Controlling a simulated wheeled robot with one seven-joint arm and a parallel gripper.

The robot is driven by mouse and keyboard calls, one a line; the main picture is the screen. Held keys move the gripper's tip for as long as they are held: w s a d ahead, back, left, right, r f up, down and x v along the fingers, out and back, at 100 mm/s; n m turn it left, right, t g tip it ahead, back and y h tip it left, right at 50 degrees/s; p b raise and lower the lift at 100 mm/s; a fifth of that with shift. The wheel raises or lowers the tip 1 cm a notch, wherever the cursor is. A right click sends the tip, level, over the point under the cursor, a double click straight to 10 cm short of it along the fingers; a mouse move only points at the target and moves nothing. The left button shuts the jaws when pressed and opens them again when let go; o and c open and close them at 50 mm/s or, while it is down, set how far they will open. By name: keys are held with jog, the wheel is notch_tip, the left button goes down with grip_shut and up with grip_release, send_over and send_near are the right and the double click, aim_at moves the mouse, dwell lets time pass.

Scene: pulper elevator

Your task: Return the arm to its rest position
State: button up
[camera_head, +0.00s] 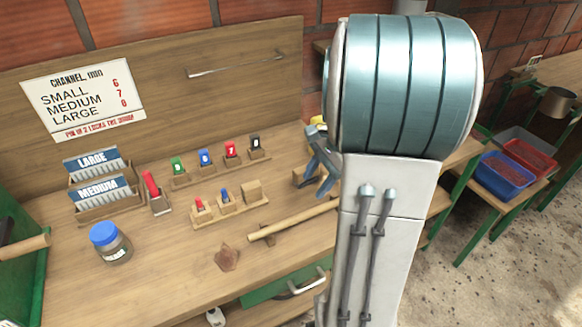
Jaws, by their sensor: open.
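My arm (385,200) fills the centre right of the head view, with a teal banded drum-shaped joint (405,85) on top and a white link with two thin rods below it. The link runs out of the bottom edge.
The wooden workbench (130,285) holds a blue-lidded jar (110,243), card holders marked LARGE (93,162) and MEDIUM (99,192), numbered coloured blocks (206,158), and a wooden rod (295,218). Bins (507,173) sit right; floor (510,265) shows clear.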

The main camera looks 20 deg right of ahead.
jog(key=s+a+r+n+h, duration=0.2)
jog(key=s+a+n, duration=0.3)
jog(key=a+n, duration=0.2)
jog(key=s+a+r+n+t+h, duration=0.1)
jog(key=s+a+n, duration=0.4)
jog(key=n, duration=0.5)
jog(key=shift+s+a+r+t+h, duration=0.3)
jog(key=shift+s+a+r+h, duration=0.1)
jog(key=shift+a+r+h, duration=0.5)
jog(key=shift+f, duration=0.1)
jog(key=shift+c, duration=0.8)
jog(key=shift+a, duration=0.2)
